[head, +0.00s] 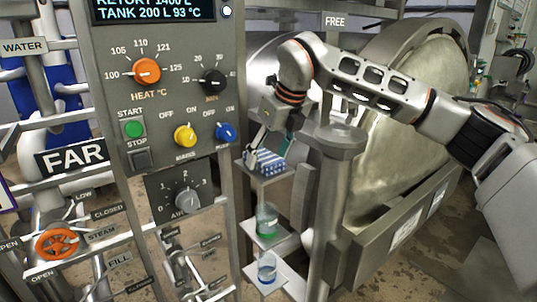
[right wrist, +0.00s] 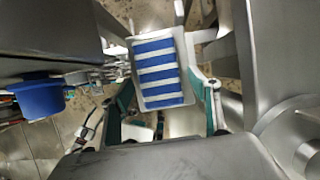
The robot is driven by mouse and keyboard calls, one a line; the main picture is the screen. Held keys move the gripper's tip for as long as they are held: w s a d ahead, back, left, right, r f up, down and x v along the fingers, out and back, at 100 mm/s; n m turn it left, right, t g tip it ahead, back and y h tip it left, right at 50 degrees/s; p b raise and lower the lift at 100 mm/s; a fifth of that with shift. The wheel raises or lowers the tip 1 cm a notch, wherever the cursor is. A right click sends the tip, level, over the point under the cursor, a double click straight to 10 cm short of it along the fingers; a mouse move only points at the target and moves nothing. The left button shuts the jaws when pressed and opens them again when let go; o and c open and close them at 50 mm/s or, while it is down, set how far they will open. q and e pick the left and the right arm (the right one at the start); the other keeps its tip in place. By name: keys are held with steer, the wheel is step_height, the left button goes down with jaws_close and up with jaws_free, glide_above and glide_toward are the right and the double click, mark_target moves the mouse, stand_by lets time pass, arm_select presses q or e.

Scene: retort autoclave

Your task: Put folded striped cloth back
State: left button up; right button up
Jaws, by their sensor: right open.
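The folded striped cloth (head: 268,163), blue and white, lies on a small pale shelf (head: 262,178) beside the control panel in the head view. In the right wrist view the cloth (right wrist: 159,75) lies flat on the pale shelf, in front of the gap between my fingers. My right gripper (head: 267,148) is open just above the cloth, with its teal-padded fingers (right wrist: 166,95) on either side of the gap. Whether a finger touches the cloth, I cannot tell. My left gripper is not in view.
The control panel (head: 165,85) with knobs and buttons stands close on the left. A grey post (head: 333,190) and the big round metal door (head: 405,110) are on the right. Lower shelves hold a green-tinted container (head: 267,219) and a blue-tinted one (head: 267,267).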

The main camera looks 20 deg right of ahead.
steer(key=b+v, duration=0.1)
steer(key=v, duration=1.1)
